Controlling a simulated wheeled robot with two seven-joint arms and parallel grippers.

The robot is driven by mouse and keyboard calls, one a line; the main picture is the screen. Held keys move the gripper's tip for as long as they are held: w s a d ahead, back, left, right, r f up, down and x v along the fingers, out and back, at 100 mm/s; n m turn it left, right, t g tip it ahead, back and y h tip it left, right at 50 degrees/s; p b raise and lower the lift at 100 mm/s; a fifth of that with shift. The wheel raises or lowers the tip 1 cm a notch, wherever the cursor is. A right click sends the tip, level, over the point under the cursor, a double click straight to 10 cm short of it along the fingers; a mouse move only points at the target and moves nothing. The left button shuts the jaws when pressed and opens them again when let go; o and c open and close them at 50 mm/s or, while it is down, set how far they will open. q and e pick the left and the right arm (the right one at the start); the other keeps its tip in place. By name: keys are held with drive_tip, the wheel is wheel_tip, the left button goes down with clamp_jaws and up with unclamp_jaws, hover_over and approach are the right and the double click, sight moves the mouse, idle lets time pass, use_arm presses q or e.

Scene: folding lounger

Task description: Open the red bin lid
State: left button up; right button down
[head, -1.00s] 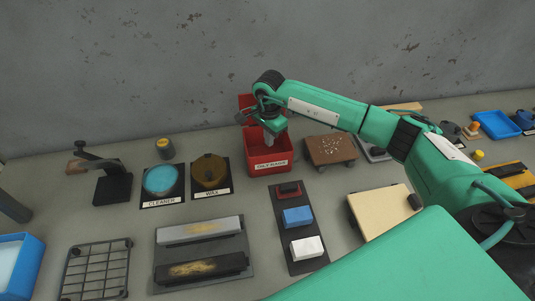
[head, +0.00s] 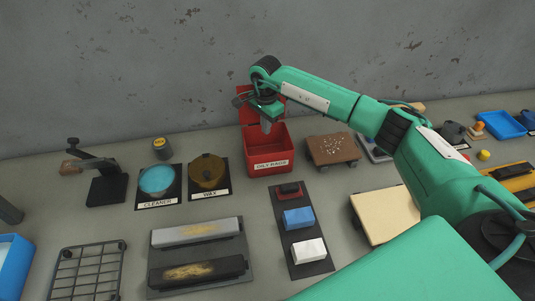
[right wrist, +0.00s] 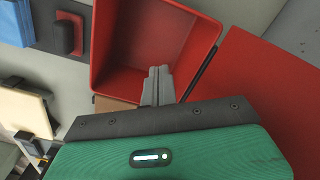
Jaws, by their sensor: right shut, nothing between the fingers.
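The red bin (head: 268,167) labelled "OILY RAGS" stands at the back middle of the table. Its lid (head: 249,103) is raised upright at the back, so the bin is open; in the right wrist view the lid (right wrist: 265,90) lies beside the bin's opening, with the hinge line between them. The inside of the bin (right wrist: 145,40) looks empty where it shows. My right gripper (head: 266,128) is over the bin, in front of the lid. Its fingers (right wrist: 158,80) are shut and empty, and look apart from the lid. My left gripper is not in view.
Cleaner (head: 157,180) and wax (head: 207,172) tins stand left of the bin. A brown board on casters (head: 331,149) is close to its right. A dark tray with blue (head: 298,218) and white (head: 308,251) blocks lies in front. The wall is close behind.

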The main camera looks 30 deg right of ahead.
drive_tip(key=shift+s+a+p, duration=0.2)
drive_tip(key=shift+s+p, duration=0.1)
drive_tip(key=shift+s, duration=0.45)
drive_tip(key=shift+s+a+p, duration=0.2)
drive_tip(key=shift+s+p, duration=0.1)
drive_tip(key=shift+s, duration=0.45)
drive_tip(key=shift+r, duration=0.1)
wheel_tip(320, 180, up, 7)
drive_tip(key=p, duration=0.2)
drive_tip(key=shift+f, duration=0.2)
